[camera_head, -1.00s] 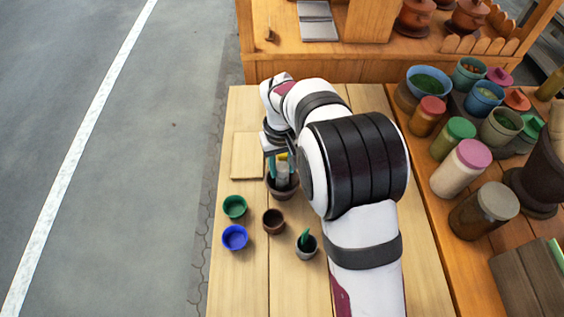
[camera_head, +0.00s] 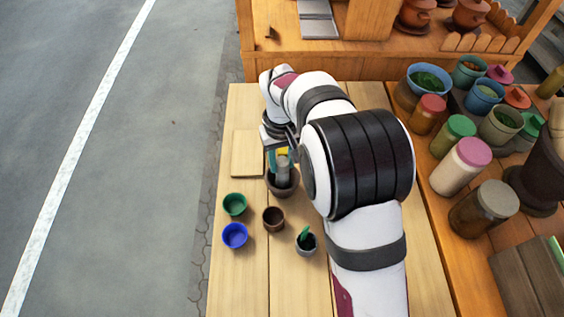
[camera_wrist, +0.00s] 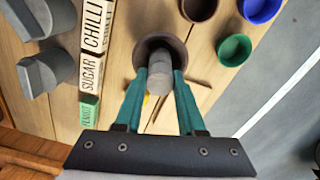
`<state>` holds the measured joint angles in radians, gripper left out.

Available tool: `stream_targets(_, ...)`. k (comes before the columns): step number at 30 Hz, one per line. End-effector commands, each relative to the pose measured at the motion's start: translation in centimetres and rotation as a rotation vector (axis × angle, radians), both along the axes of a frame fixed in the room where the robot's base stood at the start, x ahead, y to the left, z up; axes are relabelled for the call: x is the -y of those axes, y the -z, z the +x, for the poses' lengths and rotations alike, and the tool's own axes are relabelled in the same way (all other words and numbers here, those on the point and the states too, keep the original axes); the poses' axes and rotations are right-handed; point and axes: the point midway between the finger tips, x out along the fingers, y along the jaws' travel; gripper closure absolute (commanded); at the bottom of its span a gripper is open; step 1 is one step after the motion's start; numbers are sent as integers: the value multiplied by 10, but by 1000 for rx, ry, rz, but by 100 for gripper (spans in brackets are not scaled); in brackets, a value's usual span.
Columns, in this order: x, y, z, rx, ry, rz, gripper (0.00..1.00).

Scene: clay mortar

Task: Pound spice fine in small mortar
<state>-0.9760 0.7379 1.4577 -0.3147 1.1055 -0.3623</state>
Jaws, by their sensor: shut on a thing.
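The small mortar (camera_head: 284,192) is a dark brown bowl on the light wooden table, left of my arm. In the wrist view its rim (camera_wrist: 145,50) shows beyond my fingers. A grey pestle (camera_wrist: 160,68) stands with its far end inside the mortar. It also shows in the head view (camera_head: 282,172). My gripper (camera_wrist: 157,76), with teal fingers, is shut on the pestle above the mortar. The fingers also show in the head view (camera_head: 279,160). The spice in the mortar cannot be made out; the pestle and fingers hide much of the inside.
Several jars crowd the right-hand shelf.

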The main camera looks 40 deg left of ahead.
Motion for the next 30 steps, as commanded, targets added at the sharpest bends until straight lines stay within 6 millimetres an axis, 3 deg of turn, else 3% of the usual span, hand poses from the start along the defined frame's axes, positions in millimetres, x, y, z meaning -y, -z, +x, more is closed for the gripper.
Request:
stream_targets(5,0,-4,0,1,1,1,100)
stream_targets(24,0,-88,0,1,1,1,100)
stream_targets(30,0,-92,0,-1,1,1,100)
